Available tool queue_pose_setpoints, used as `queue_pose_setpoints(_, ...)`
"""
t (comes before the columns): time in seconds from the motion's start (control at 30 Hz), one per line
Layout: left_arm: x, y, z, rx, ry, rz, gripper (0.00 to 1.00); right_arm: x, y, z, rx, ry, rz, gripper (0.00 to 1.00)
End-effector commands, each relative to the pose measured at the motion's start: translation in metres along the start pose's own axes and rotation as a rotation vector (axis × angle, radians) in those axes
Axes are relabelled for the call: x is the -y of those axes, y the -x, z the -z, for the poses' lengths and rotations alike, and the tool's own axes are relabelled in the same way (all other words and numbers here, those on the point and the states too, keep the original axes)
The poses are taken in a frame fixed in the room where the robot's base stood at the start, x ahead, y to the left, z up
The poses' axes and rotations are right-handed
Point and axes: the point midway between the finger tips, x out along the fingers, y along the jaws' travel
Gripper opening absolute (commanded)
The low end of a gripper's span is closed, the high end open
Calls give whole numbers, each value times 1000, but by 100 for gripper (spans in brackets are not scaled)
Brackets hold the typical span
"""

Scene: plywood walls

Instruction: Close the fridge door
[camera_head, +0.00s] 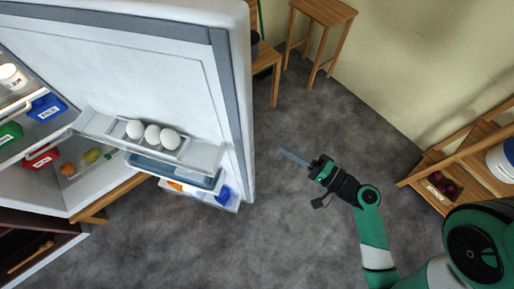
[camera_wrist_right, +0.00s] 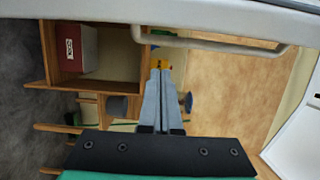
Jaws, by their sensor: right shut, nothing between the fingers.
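The white fridge door (camera_head: 165,75) stands wide open in the head view, its inner side facing me. Its shelf (camera_head: 205,157) holds three eggs (camera_head: 152,134). The fridge interior (camera_head: 85,185) shows at the left. My right gripper (camera_head: 284,151) is shut and empty, to the right of the door's free edge and apart from it. In the right wrist view my gripper's fingers (camera_wrist_right: 160,72) lie together. A pale panel with a bar handle (camera_wrist_right: 225,45) crosses the top there, apparently the door's outer side. My left gripper is not in view.
Blue (camera_head: 46,107), green (camera_head: 9,134) and red (camera_head: 42,157) packs sit inside the fridge. A wooden stool (camera_head: 325,12) stands at the back, and a wooden shelf (camera_head: 440,165) stands at the right. The grey floor (camera_head: 300,225) around my right gripper is clear.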

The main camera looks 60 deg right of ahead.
Motion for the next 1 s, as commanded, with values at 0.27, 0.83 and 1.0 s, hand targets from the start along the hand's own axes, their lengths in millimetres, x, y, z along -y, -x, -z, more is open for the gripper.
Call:
queue_pose_setpoints(0.27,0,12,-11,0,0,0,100,4,-50,-2,4,3,14,0)
queue_pose_setpoints(0.83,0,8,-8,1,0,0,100,3,-71,-38,-3,1,12,0)
queue_pose_setpoints(1.0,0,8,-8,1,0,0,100,3,-71,-38,-4,1,12,0)
